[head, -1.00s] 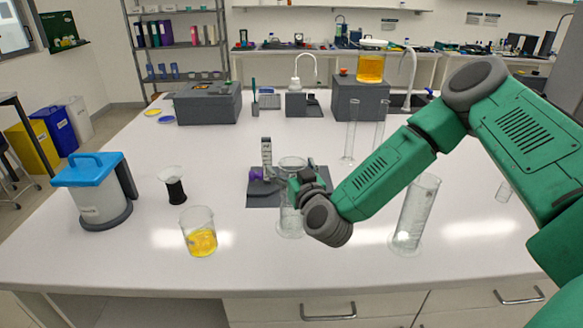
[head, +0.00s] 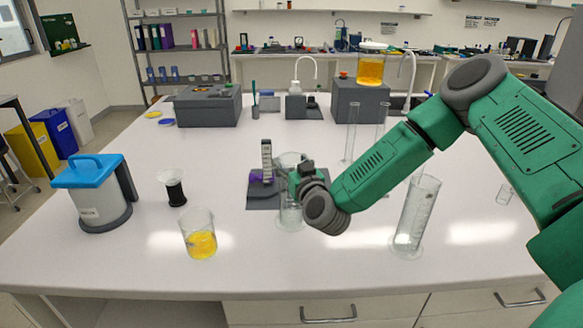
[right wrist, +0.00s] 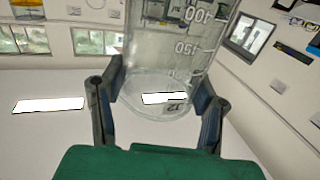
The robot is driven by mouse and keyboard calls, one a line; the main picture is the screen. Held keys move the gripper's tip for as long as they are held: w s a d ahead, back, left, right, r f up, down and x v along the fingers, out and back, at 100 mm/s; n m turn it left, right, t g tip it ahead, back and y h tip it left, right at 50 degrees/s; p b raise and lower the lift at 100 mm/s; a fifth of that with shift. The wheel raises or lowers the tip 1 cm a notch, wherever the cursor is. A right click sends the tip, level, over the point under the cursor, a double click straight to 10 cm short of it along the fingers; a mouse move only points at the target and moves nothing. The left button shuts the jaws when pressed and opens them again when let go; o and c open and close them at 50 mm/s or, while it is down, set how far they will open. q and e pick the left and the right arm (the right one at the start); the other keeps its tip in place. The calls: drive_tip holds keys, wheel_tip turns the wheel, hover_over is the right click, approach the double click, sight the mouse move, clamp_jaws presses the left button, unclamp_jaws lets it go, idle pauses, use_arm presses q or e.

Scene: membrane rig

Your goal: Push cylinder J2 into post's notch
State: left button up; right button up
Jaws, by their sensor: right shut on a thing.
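My right gripper (head: 294,184) is shut on a clear glass cylinder (head: 290,216) and holds it upright near the middle of the bench. In the right wrist view the cylinder (right wrist: 170,60) stands between the two fingers (right wrist: 160,103), with white graduation numbers; a small mark near its base may be its label. The grey post (head: 267,157), with a white scale on its front and a purple part (head: 257,177) at its side, rises from a dark base plate (head: 262,202) just behind and left of the cylinder. The gripper hides part of the cylinder and plate; I cannot see the notch clearly. My left gripper is out of view.
A second tall glass cylinder (head: 415,215) stands to the right. A beaker of yellow liquid (head: 200,238), a black-filled glass (head: 175,188) and a blue-lidded jug (head: 95,190) stand left. Grey boxes (head: 208,106) stand behind. The front bench middle is clear.

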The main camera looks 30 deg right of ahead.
drive_tip(key=shift+w+d+f, duration=0.15)
drive_tip(key=shift+w+d, duration=0.75)
drive_tip(key=shift+w, duration=0.15)
drive_tip(key=shift+w+b, duration=0.1)
drive_tip(key=shift+b, duration=0.2)
drive_tip(key=shift+w+d+b, duration=0.3)
drive_tip(key=shift+w+d, duration=0.2)
drive_tip(key=shift+w, duration=0.3)
drive_tip(key=shift+w+d+b, duration=0.35)
drive_tip(key=shift+w+d, duration=0.15)
drive_tip(key=shift+w, duration=0.35)
drive_tip(key=shift+w+d+b, duration=0.3)
drive_tip(key=shift+w+d, duration=0.2)
drive_tip(key=shift+w, duration=0.4)
drive_tip(key=shift+w+d, duration=0.3)
drive_tip(key=shift+w, duration=0.1)
